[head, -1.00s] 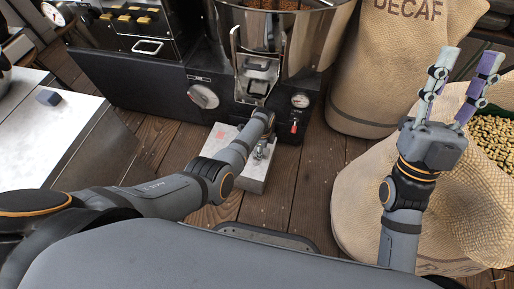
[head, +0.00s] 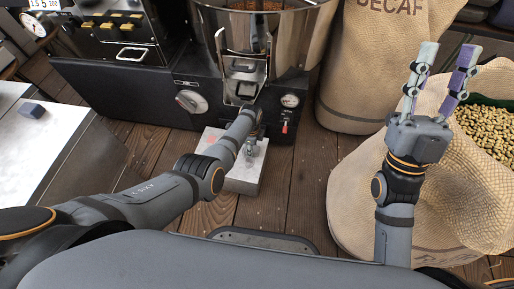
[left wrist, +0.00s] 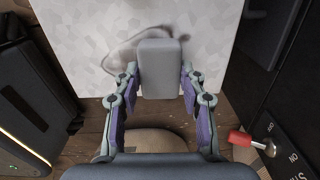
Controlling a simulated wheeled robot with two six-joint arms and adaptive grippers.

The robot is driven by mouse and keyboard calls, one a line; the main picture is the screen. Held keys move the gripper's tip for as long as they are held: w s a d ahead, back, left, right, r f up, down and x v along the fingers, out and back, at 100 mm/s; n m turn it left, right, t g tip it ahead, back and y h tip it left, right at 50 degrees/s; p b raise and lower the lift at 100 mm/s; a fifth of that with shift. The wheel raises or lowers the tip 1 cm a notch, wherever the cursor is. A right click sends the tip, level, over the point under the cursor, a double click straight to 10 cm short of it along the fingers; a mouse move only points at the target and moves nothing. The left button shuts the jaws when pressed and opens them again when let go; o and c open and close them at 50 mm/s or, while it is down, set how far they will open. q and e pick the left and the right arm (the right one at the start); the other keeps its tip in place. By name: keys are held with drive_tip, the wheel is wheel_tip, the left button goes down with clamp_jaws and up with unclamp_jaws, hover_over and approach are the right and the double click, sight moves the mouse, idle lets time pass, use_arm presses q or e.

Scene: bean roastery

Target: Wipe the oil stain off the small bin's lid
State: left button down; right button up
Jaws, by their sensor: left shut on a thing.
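The small bin's pale lid (head: 243,182) shows in the head view in front of the black machine, partly behind my left arm. In the left wrist view the lid (left wrist: 90,22) fills the upper part, with a grey smeared stain (left wrist: 122,50) curving left of and above the held block. My left gripper (left wrist: 160,78) is shut on a plain grey block (left wrist: 160,62), which is over the lid and covers part of the stained area. I cannot tell whether the block touches the lid. My right gripper (head: 438,75) is open, empty and raised over the sack at right.
The black roasting machine (head: 150,95) stands just behind the bin. Its red-tipped lever (left wrist: 252,141) is close at right in the left wrist view. An open sack of beans (head: 350,195) stands at right, a metal table (head: 30,150) at left. Plank floor shows between.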

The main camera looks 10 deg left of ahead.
use_arm(q)
drive_tip(key=shift+w+a+f+p, duration=0.1)
drive_tip(key=shift+a+p, duration=0.05)
drive_tip(key=shift+a, duration=1.05)
drive_tip(key=shift+w+a+p, duration=0.1)
drive_tip(key=shift+a+p, duration=0.05)
drive_tip(key=shift+a, duration=1.05)
wheel_tip(320, 180, up, 6)
drive_tip(key=p, duration=0.6)
wheel_tip(320, 180, up, 3)
drive_tip(key=p, duration=0.3)
